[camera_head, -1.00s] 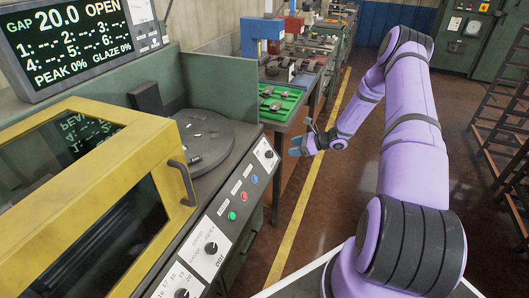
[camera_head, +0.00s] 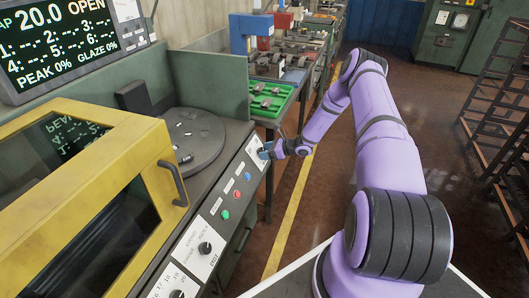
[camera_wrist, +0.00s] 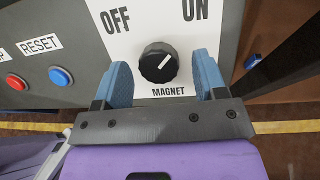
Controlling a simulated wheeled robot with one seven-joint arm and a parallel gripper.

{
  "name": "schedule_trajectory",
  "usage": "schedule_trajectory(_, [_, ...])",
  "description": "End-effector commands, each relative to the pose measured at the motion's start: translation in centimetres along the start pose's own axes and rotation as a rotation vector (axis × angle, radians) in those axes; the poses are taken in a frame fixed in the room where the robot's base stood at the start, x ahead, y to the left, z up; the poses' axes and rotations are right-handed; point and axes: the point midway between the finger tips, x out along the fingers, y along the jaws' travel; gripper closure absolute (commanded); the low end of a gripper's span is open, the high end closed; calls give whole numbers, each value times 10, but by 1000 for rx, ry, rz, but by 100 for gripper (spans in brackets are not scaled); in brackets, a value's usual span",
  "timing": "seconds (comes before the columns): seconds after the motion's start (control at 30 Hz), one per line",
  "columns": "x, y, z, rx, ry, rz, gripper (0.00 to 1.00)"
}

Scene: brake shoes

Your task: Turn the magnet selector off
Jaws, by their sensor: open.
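The magnet selector (camera_wrist: 158,62) is a round black knob on a white plate labelled OFF at left and ON at right. Its white pointer line aims up and right, toward ON. My gripper (camera_wrist: 160,65) is open, with one blue finger on each side of the knob and a gap on both sides. No contact with the knob shows. In the head view my gripper (camera_head: 265,151) is at the far end of the machine's front panel and covers the knob there.
A red button (camera_wrist: 16,82) and a blue RESET button (camera_wrist: 60,76) sit left of the plate. A green button (camera_head: 225,214) and other dials (camera_head: 205,248) are nearer on the panel. A yellow guard (camera_head: 100,200) stands left; the aisle at right is clear.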

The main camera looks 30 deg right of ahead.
Motion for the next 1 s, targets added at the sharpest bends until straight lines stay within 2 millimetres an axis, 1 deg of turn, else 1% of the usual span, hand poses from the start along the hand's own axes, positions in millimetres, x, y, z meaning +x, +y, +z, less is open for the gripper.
schedule_trajectory(0.13, [7,0,0,0,0,-1,35])
schedule_trajectory(0.4, [7,0,0,0,0,-1,35])
schedule_trajectory(0.57, [7,0,0,0,0,-1,72])
schedule_trajectory(0.6, [7,0,0,0,0,-1,81])
schedule_trajectory(0.63, [7,0,0,0,0,-1,84])
schedule_trajectory(0.87, [7,0,0,-13,1,2,84])
schedule_trajectory(1.0, [7,0,0,-54,4,12,84])
